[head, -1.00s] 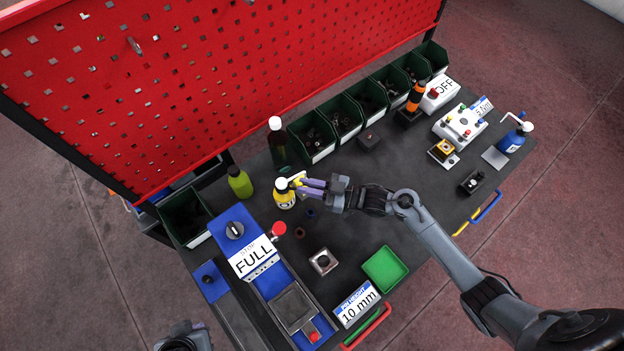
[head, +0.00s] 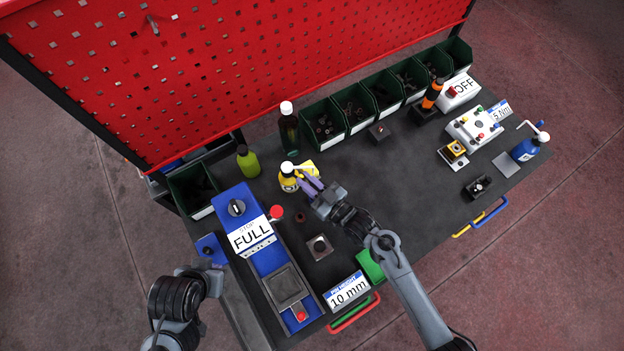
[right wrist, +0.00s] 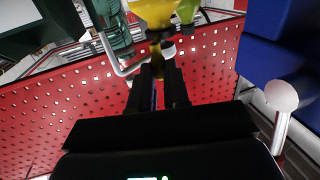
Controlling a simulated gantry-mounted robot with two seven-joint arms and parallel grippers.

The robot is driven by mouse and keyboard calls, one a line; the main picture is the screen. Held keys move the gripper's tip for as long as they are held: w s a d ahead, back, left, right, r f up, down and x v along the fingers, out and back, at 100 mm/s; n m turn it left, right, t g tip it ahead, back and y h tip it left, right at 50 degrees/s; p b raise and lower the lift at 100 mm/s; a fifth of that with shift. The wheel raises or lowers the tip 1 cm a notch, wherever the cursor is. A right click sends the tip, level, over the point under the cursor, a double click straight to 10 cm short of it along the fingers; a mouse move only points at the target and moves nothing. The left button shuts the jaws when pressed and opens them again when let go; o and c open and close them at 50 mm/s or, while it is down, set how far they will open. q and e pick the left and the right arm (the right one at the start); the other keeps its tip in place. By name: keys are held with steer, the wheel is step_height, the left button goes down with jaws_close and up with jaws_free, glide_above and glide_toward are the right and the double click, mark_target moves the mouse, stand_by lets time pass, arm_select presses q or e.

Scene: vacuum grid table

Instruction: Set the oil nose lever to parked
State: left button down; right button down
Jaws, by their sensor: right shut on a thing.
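The yellow bottle (head: 288,183) with a white cap stands on the dark table near the middle in the head view. I take it for the oil; its nose lever is too small to make out there. My right gripper (head: 305,180) is at the bottle's right side. In the right wrist view my right gripper (right wrist: 158,72) is shut on a narrow part just beyond the yellow body (right wrist: 152,12); the fingers hide most of it. A white bent rod (right wrist: 120,68) shows beside the fingers. My left gripper (head: 207,262) is at lower left, its jaws unclear.
A dark bottle (head: 288,130) and a lime bottle (head: 247,162) stand close behind. Green bins (head: 360,108) line the back.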

steer(key=c, duration=1.1)
jaws_free()
steer(key=v, duration=1)
steer(key=shift+s+d+b, duration=0.25)
steer(key=shift+s+b, duration=0.05)
steer(key=shift+b, duration=0.15)
